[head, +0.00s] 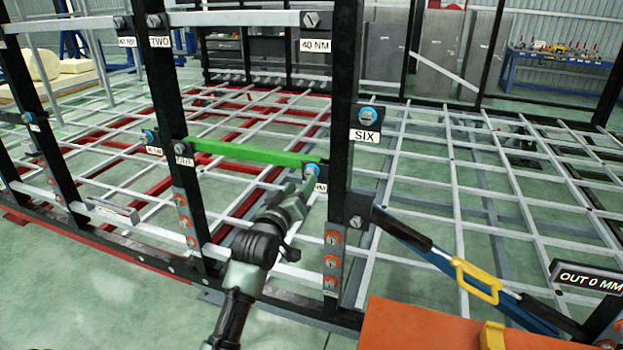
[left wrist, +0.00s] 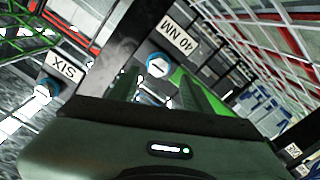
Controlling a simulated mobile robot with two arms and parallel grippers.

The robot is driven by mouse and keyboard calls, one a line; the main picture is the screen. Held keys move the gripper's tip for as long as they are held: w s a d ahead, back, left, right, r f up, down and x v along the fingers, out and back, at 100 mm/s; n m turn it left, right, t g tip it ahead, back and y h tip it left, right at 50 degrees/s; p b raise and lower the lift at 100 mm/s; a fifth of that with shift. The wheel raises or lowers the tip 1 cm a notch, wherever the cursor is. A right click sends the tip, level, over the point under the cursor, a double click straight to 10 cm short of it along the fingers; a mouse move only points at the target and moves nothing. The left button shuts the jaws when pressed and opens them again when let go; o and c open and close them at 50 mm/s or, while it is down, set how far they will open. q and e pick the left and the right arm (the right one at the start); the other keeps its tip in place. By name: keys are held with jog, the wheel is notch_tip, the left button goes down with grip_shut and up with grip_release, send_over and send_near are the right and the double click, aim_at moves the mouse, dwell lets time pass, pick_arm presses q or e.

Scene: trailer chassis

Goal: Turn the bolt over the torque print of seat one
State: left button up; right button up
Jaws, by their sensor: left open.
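A green bar (head: 245,152) runs between two black posts of the frame. At its right end is a bolt with a blue ring (head: 311,170), beside a torque print (head: 320,186) that my gripper partly covers. In the left wrist view this bolt (left wrist: 158,66) and its print, reading 40 NM upside down (left wrist: 176,38), show clearly. My left gripper (head: 308,188) is open just in front of the bolt, its fingers to either side; contact cannot be told. I cannot read a print for seat one. My right gripper is out of view.
The right post carries a blue-ringed bolt (head: 369,115) above a SIX print (head: 365,136). A bar with a yellow handle (head: 477,282) slopes down right towards a display reading OUT 0 MM (head: 588,279). An orange surface (head: 420,325) stands at the front right.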

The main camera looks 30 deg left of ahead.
aim_at(310, 173)
pick_arm(q)
jog(key=x, duration=0.4)
jog(key=shift+w+d+p, duration=0.1)
jog(key=shift+w+p, duration=0.15)
jog(key=shift+p, duration=0.05)
grip_shut()
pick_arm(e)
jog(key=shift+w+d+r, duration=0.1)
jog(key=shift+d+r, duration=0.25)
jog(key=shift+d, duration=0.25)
pick_arm(q)
jog(key=shift+m, duration=0.4)
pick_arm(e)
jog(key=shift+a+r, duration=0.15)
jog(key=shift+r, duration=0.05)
